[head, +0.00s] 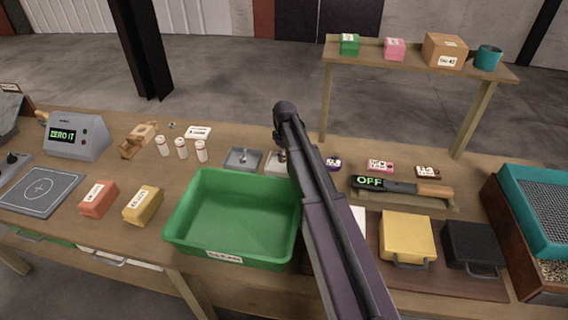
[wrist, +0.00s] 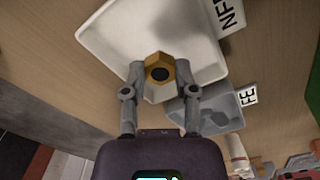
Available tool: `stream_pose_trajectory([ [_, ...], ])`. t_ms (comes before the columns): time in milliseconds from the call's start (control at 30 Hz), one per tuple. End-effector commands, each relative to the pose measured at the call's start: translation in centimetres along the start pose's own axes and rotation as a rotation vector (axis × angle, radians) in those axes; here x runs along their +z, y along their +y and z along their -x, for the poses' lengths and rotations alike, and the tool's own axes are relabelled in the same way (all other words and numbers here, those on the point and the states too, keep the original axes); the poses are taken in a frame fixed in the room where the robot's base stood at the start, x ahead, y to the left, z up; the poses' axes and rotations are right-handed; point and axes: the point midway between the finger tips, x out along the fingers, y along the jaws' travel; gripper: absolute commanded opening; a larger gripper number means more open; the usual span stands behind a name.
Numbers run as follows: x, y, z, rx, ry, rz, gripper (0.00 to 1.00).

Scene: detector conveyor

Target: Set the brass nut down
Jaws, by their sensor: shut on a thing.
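My gripper (wrist: 158,88) is shut on the brass nut (wrist: 158,60), a gold-coloured piece with a dark hole, held between the two fingertips in the wrist view. The nut is over a whitish tray (wrist: 110,40). I cannot tell whether it touches the tray floor. In the head view my arm covers most of the gripper and part of the pale tray (head: 271,166); the nut cannot be made out clearly there.
A grey tray (head: 243,166) stands left of the pale one; a grey tray also shows in the wrist view (wrist: 225,112). A green bin (head: 188,248) is in front. White bottles (head: 181,150) stand to the left. A detector wand (head: 405,187) reading OFF lies to the right.

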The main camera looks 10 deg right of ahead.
Motion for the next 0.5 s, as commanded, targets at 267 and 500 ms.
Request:
stream_pose_trajectory([
  [267,0.0,0.0,-2.6,0.000,0.000,0.000,0.00],
  [500,0.0,0.0,-3.1,0.000,0.000,0.000,0.00],
])
